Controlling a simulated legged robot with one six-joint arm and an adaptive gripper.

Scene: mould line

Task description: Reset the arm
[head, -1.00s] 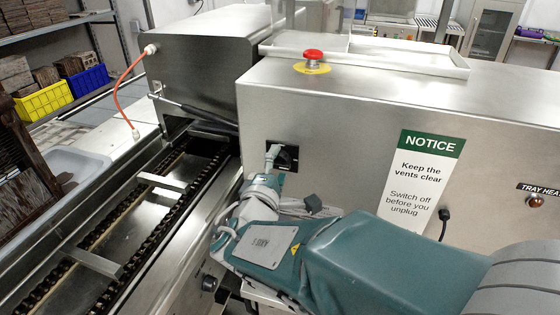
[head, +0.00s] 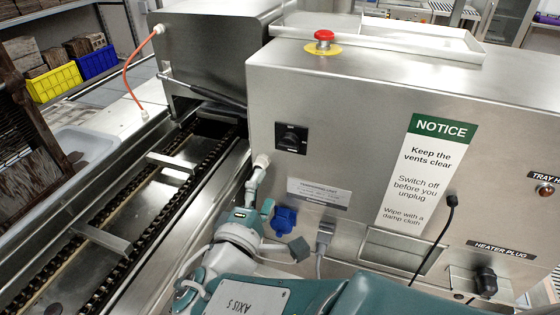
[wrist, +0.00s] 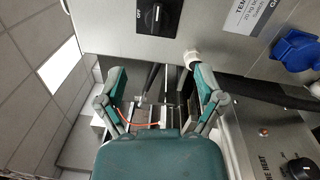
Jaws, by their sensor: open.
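My gripper (head: 277,216) is open and empty in front of the steel cabinet, below and left of its black rotary switch (head: 291,138). In the wrist view its two teal fingers (wrist: 158,76) stand wide apart with nothing between them. The switch also shows in the wrist view (wrist: 157,15), above the fingers and apart from them. Its knob stands upright there, with an OFF mark to its left. My teal arm reaches in from the bottom of the head view.
A blue socket (head: 284,220) and grey plug (head: 324,234) are on the cabinet close to my gripper. A hanging black cable (head: 436,240) and heater plug (head: 486,281) are at right. A red stop button (head: 324,36) is on top. A chain conveyor (head: 135,225) runs at left.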

